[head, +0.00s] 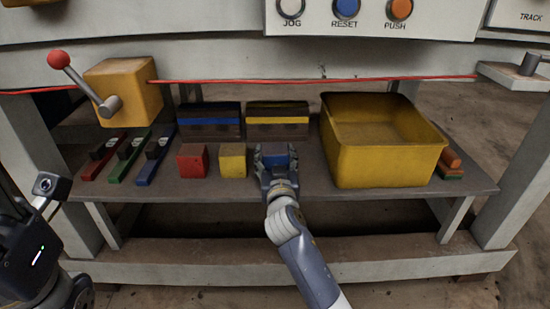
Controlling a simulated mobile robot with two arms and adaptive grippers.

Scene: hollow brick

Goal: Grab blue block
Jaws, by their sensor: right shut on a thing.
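The blue block (275,161) stands on the grey shelf (300,188), between the yellow block and the yellow bin. My right gripper (274,155) comes in from the front and is shut on the blue block, with a finger on each side of it. The gripper hides the lower front part of the block, so I cannot tell whether it touches the shelf. My left arm shows at the lower left edge, but its gripper fingers are not in view.
A red block (192,161) and a yellow block (232,161) stand left of the gripper. The yellow bin (385,165) is close on the right. Striped boxes (278,120) stand behind. Coloured handles (127,158) and a yellow lever box (125,88) are at left. A panel overhangs above.

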